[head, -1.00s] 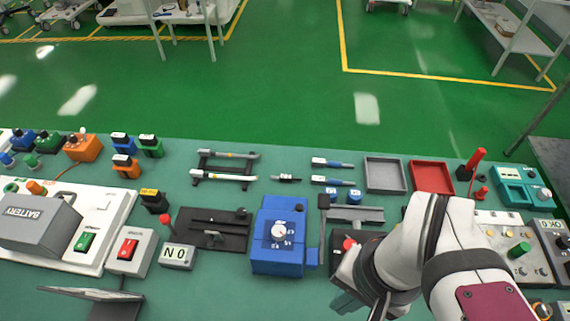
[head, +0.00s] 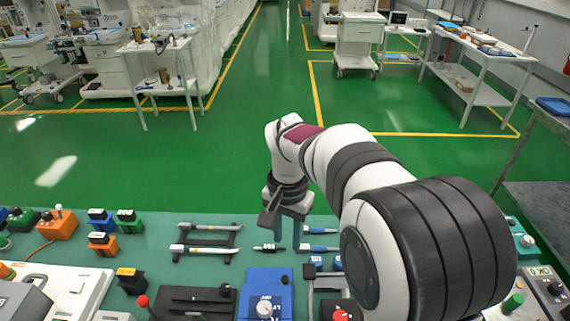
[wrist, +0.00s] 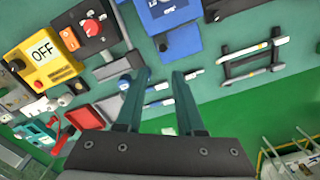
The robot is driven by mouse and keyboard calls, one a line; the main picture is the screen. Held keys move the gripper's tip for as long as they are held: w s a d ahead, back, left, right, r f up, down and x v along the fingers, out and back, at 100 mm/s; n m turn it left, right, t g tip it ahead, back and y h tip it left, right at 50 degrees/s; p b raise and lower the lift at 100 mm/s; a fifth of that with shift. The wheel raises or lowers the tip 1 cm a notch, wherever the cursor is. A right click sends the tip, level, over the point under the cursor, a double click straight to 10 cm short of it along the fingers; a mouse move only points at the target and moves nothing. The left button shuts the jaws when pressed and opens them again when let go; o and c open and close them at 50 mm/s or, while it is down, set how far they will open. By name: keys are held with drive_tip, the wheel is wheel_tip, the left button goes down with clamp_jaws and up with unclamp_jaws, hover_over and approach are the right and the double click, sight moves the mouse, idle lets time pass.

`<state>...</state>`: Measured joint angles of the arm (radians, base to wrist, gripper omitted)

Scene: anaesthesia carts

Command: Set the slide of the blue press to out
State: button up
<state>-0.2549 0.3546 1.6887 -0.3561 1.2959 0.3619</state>
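The blue press (head: 255,303) stands at the bottom edge of the head view, cut off in front, with a white dial on top. In the wrist view part of the blue press (wrist: 165,14) is at the top edge, and a blue block with a dark knob (wrist: 182,42) lies just below it. I cannot tell the slide's position. My gripper (head: 289,243) points down behind the press, over the pen-like tools. In the wrist view my gripper (wrist: 160,74) is open, with nothing between its fingers, apart from the press.
A tool rack (wrist: 255,58) and blue-tipped pens (wrist: 158,102) lie close to the gripper. A box with a red knob (wrist: 92,27) and a yellow OFF box (wrist: 42,55) stand to one side. A black slotted plate (head: 190,303) is left of the press.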

sight(285, 278)
drive_tip(key=f, duration=1.6)
drive_tip(key=shift+w+a+f, duration=0.15)
drive_tip(key=shift+w+a, duration=0.05)
drive_tip(key=shift+w, duration=0.2)
clamp_jaws()
idle(0.4)
